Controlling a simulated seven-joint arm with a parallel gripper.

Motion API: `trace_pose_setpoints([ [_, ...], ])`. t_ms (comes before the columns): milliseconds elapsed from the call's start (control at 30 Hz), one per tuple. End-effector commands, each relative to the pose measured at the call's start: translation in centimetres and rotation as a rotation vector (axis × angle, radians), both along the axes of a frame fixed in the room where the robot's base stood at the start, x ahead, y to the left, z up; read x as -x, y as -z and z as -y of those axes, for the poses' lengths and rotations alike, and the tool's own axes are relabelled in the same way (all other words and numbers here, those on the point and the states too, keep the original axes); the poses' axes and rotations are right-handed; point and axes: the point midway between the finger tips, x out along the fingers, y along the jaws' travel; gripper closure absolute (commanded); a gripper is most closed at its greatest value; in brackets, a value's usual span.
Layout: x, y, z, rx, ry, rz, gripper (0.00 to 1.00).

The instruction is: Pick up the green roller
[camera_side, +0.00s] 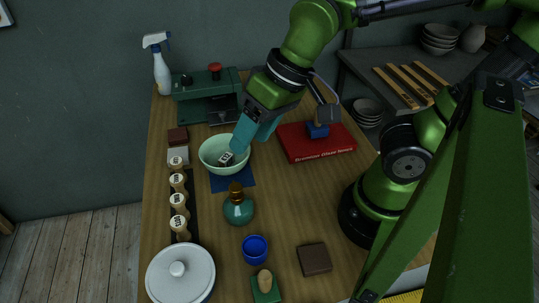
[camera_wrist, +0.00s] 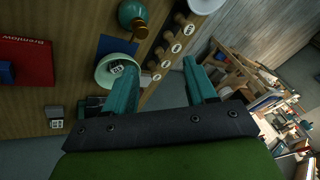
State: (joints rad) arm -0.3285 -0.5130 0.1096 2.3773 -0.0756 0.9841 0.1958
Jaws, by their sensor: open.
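No roller shape is clearly visible in either view. A small green block with a wooden knob (camera_side: 265,287) stands at the front table edge in the side view; I cannot tell whether it is the roller. A green press-like machine (camera_side: 205,88) with a red knob stands at the back. My gripper (camera_side: 250,142) has teal fingers, open and empty, pointing down near the right rim of a pale green bowl (camera_side: 213,164). In the wrist view my gripper (camera_wrist: 160,66) shows its fingers spread wide, the left one beside the bowl (camera_wrist: 101,75).
A teal bottle (camera_side: 238,210), blue cup (camera_side: 255,250), brown block (camera_side: 314,259) and white lidded pot (camera_side: 180,277) stand toward the front. Several labelled wooden knobs (camera_side: 178,182) line the left. A red box (camera_side: 300,146) lies right. The table is clear right of the bottle.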

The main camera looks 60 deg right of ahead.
Motion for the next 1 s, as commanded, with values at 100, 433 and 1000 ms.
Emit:
trace_pose_setpoints([
  [100, 2.6, 0.9, -5.9, 0.019, 0.047, -0.174, 0.44],
  [433, 9.7, 1.4, -13.6, 0.095, 0.604, -0.430, 0.44],
  [1000, 10.2, 5.2, -13.2, 0.057, 1.046, -0.466, 0.44],
])
